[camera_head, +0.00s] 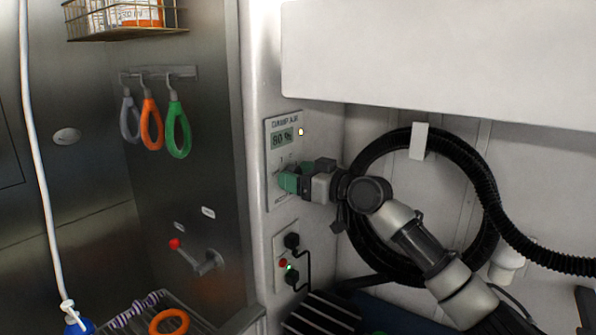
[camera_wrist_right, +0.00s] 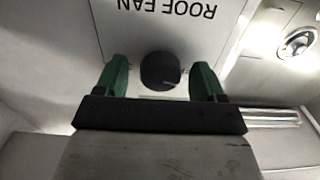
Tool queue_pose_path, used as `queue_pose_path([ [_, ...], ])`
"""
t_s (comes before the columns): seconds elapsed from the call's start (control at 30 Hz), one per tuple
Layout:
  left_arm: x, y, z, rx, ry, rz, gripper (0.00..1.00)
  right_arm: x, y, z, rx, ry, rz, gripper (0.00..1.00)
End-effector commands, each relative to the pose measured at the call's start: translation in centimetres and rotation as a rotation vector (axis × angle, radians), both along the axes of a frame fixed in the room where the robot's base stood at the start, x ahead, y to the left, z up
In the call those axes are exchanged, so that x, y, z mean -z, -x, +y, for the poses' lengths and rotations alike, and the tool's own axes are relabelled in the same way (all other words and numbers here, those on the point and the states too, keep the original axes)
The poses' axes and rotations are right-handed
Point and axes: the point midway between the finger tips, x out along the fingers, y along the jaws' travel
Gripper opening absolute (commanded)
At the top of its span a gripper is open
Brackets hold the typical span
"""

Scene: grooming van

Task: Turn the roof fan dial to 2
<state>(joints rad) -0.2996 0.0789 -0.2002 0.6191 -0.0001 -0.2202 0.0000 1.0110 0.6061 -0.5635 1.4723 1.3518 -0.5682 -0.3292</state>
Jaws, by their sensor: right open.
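The roof fan dial (camera_wrist_right: 160,71) is a dark round knob on a white panel lettered ROOF FAN, which appears upside down in the right wrist view. My right gripper (camera_head: 289,182) is open at the panel, with its green fingers on either side of the dial. A gap shows between the dial and each finger, so they look apart. In the head view the wall panel (camera_head: 269,158) has a small display reading about 80 % and a lit lamp. There the gripper hides the dial, and its pointer setting cannot be read. My left gripper is not in view.
Below the panel is a socket plate (camera_head: 284,270) with black plugs and a cable. A coiled black hose (camera_head: 391,141) hangs behind my right arm. Colored loops (camera_head: 178,132) hang on the metal wall at left. A white cabinet (camera_head: 440,60) overhangs above.

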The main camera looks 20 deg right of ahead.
Motion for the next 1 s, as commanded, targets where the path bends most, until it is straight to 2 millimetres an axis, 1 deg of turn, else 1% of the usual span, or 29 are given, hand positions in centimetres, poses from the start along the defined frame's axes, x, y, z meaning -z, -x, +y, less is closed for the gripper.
queue_pose_path([
  [0.27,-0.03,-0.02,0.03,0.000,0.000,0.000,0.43,0.04,-0.13,0.10,0.000,0.000,0.000,0.69],
  [0.37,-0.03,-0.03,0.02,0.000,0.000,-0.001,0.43,0.05,-0.13,0.10,0.000,0.000,0.000,0.56],
  [0.5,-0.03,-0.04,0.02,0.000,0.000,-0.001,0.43,0.05,-0.12,0.08,0.000,0.000,0.000,0.34],
  [0.6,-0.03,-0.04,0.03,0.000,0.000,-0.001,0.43,0.05,-0.12,0.07,0.000,0.000,0.000,0.21],
  [0.83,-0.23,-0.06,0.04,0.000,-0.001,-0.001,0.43,0.01,-0.12,0.08,0.000,-0.017,0.014,0.20],
  [1.0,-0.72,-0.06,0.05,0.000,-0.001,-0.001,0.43,-0.06,-0.12,0.11,0.000,-0.072,0.056,0.20],
])
